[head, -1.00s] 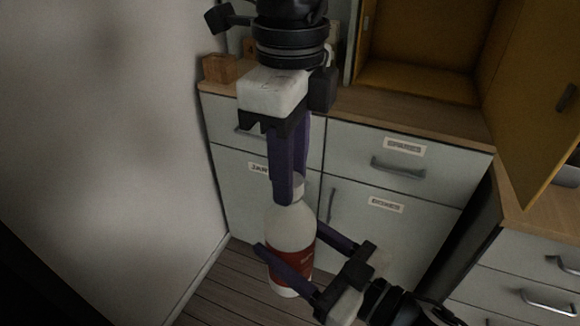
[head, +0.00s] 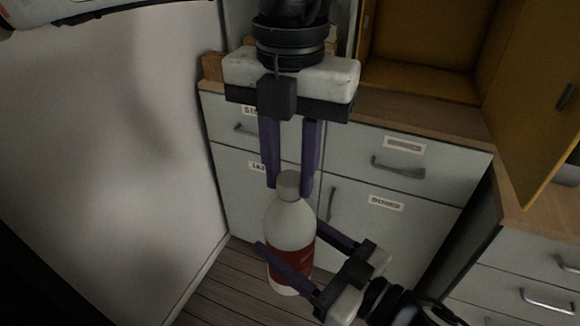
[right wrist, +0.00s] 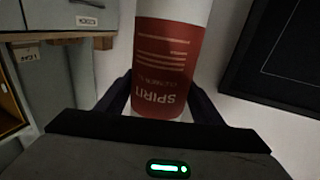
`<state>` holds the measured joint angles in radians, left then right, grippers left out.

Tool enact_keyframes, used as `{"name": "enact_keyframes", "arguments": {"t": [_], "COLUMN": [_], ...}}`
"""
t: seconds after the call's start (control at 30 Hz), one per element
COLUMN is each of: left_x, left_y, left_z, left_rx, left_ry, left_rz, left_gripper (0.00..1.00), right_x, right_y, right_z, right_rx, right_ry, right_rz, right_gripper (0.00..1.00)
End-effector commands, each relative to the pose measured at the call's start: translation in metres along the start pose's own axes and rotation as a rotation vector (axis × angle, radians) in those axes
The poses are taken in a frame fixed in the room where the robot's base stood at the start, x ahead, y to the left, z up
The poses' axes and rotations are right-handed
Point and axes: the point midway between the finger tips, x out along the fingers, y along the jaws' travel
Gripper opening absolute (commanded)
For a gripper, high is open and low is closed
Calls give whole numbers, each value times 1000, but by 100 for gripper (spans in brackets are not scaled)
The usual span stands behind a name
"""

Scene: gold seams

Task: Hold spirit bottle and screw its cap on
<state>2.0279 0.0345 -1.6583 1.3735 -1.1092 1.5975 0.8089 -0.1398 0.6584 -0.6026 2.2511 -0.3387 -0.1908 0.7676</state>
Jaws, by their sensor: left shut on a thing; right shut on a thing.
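The spirit bottle (head: 290,228) is white with a red label and stands upright, held above the floor. In the right wrist view its label reads SPIRIT, upside down (right wrist: 165,62). My right gripper (head: 289,236) reaches in from the lower right and is shut on the bottle's body, one finger on each side. The whitish cap (head: 288,182) sits at the top of the bottle's neck. My left gripper (head: 289,189) points straight down from above and is shut on the cap, its purple fingers on either side. Whether the cap's thread is engaged cannot be seen.
Behind are grey drawers and cupboards (head: 395,240) with a wooden counter (head: 415,123) and an open yellow cabinet (head: 420,80). A pale wall (head: 110,150) is at the left. More drawers (head: 535,270) stand at the right. Wooden floor (head: 225,300) shows below.

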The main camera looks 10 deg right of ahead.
Motion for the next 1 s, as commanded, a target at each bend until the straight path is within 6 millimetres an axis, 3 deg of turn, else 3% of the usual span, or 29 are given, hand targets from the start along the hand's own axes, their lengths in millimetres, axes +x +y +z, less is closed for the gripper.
{"name": "enact_keyframes", "arguments": {"t": [0.7, 1.0], "left_x": [1, 1], "left_y": [1, 1], "left_z": [1, 1], "left_rx": [1665, 2270], "left_ry": [1, 3], "left_rz": [3, 8], "left_gripper": [0, 0], "right_x": [0, 0], "right_y": [-1, -1], "right_z": [-4, -4], "right_rx": [-2, -2], "right_ry": [10, 10], "right_rz": [-4, -5], "right_gripper": [0, 0]}}
